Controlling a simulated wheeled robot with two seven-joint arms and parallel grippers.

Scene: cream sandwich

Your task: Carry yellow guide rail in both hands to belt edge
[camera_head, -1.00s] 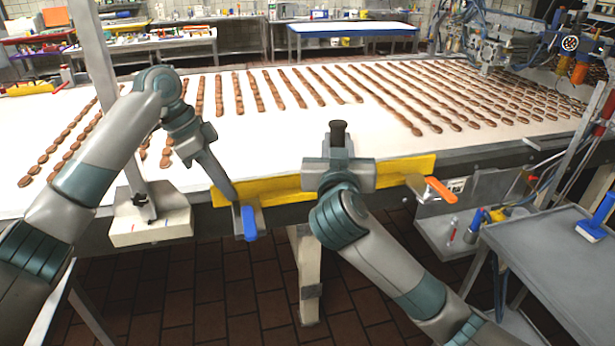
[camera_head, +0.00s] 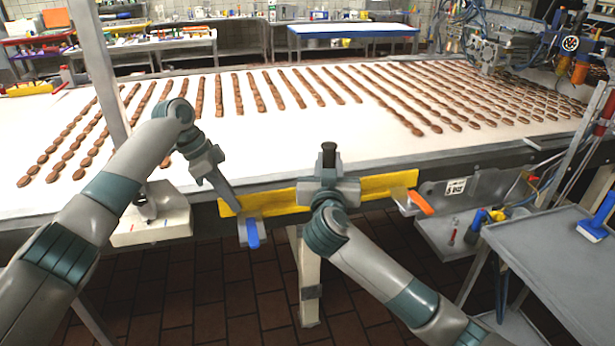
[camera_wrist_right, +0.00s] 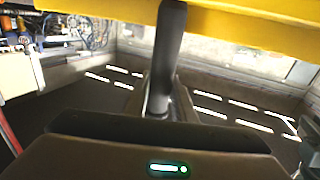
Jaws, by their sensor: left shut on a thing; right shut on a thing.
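The long yellow guide rail (camera_head: 275,201) is held in front of the belt's near edge, its right end a little higher in the picture. It also crosses the top of the right wrist view (camera_wrist_right: 240,28). My left gripper (camera_head: 234,207) is shut on the rail near its left end. My right gripper (camera_head: 327,190) is shut on the rail right of its middle; its wrist hides that part. A blue-handled clamp (camera_head: 251,232) sits at the rail's left end and an orange-handled clamp (camera_head: 419,203) at its right end. I cannot tell whether the rail touches the belt edge (camera_head: 440,157).
The white belt (camera_head: 270,140) carries rows of brown pieces. A white block with a post (camera_head: 150,228) stands at the near left edge. A grey cart (camera_head: 560,255) with a blue brush (camera_head: 597,228) is at the right. A pale leg (camera_head: 308,275) stands below the rail.

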